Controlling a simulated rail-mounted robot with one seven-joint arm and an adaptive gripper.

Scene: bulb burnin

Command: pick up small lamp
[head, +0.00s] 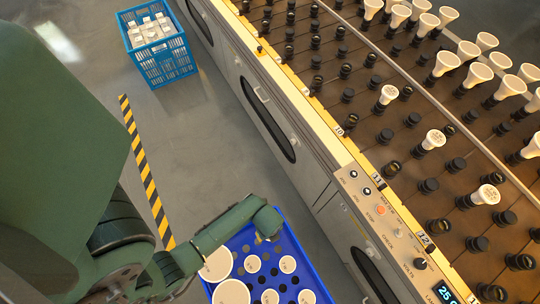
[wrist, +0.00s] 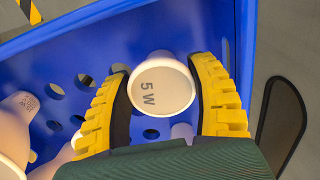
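In the wrist view a small white lamp (wrist: 162,86) marked "5 W" stands between the two yellow, dark-padded fingers of my gripper (wrist: 160,75). The fingers flank the lamp closely, one on each side; whether both pads press on it I cannot tell. The lamp is over the blue perforated crate (wrist: 225,15); its lower end is hidden.
More white lamps (wrist: 20,120) lie at the left in the wrist view. A test bench (head: 405,120) with rows of dark sockets, some with lamps, fills the right. Its control panel (head: 385,215) is near the crate. Another blue crate (head: 165,62) stands at the upper left on open floor.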

